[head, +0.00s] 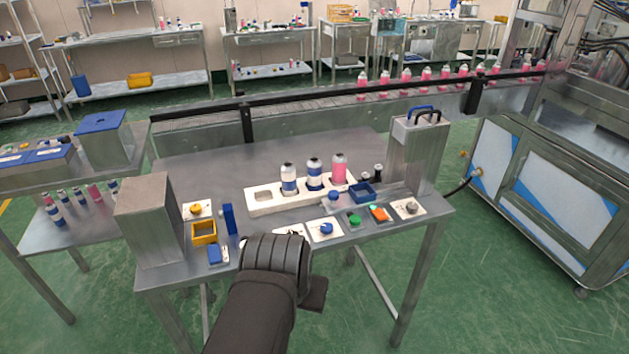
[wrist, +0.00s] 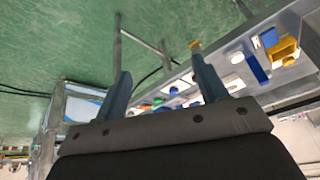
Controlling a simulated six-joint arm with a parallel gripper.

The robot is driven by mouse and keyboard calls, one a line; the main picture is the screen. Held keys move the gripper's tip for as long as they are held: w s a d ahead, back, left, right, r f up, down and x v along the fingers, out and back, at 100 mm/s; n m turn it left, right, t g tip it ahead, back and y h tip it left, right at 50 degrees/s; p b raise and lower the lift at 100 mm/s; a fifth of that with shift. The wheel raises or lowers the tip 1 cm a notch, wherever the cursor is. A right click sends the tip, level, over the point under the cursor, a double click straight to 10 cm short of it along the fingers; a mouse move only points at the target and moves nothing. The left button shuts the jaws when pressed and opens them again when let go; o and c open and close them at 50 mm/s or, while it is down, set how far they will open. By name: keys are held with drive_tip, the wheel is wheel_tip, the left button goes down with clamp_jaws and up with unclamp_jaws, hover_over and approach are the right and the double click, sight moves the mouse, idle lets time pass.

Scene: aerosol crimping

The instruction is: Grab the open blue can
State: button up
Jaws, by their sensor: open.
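The cans' tops are too small to tell which one is open. My gripper is at the table's front edge in the head view, short of the holder and apart from the cans. In the wrist view its two fingers (wrist: 160,66) are spread and empty, and no can shows clearly between them.
Small cards with blue, green and orange parts lie along the table's front. A yellow bin (head: 204,232), a blue upright block (head: 229,219), a steel box (head: 150,222) and a blue tray (head: 362,193) stand around. A tall steel unit (head: 416,155) stands at the right.

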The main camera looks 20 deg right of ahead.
drive_tip(key=w+d+r+m+g, duration=0.1)
drive_tip(key=w+d+r+m, duration=0.3)
drive_tip(key=w, duration=0.5)
wheel_tip(320, 180, up, 5)
drive_tip(key=g, duration=0.2)
hover_over(312, 162)
drive_tip(key=s+a, duration=0.1)
drive_tip(key=a, duration=0.2)
drive_tip(key=shift+m+t+h, duration=0.3)
drive_tip(key=shift+m+h, duration=0.1)
drive_tip(key=x, duration=1)
drive_tip(key=shift+s+d+f, duration=0.1)
drive_tip(key=shift+d+f, duration=0.2)
drive_tip(key=shift+x, duration=3.05)
drive_tip(key=shift+s+d, duration=0.15)
drive_tip(key=c, duration=1.1)
